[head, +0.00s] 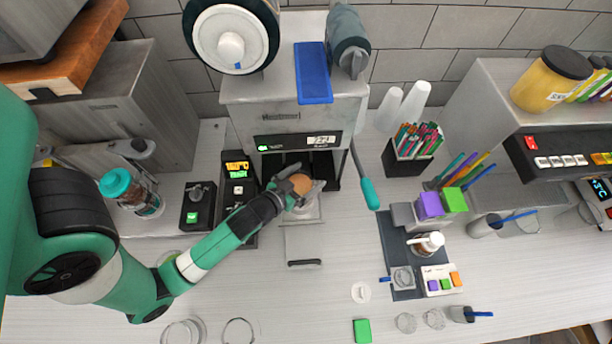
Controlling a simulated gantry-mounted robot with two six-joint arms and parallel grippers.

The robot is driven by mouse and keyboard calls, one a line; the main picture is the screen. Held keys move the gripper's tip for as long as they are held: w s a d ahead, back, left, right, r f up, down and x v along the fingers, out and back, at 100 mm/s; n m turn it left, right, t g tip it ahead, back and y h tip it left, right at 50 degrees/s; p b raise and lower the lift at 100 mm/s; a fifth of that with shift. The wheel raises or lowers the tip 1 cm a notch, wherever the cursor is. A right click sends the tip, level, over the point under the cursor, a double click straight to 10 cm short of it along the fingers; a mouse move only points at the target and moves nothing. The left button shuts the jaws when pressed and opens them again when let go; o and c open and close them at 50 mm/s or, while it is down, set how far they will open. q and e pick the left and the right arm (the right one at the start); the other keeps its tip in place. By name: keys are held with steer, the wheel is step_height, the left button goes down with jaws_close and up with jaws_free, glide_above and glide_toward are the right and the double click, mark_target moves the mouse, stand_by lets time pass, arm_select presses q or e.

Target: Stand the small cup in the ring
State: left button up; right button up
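The cup sealer (295,90) stands at the back centre, with its drawer (304,240) pulled out toward the front. A pale ring (312,212) shows on the drawer, partly covered by my gripper. My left gripper (302,188) is over the back of the drawer, at the sealer's opening. Its fingers are closed about a small cup (301,184) with an orange-brown top. The cup's lower part is hidden, so I cannot tell whether it sits in the ring or is held just above it. My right gripper is not in view.
A lever with a teal grip (370,193) hangs right of the sealer. A straw holder (407,155) and a dark mat (398,255) with small items are to the right. The front middle counter is mostly clear.

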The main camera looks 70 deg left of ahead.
arm_select(q)
steer(key=shift+r, duration=0.1)
steer(key=shift+r+p, duration=0.35)
steer(key=b+v, duration=0.2)
steer(key=v, duration=1)
steer(key=shift+f+b, duration=0.15)
steer(key=shift+b, duration=0.25)
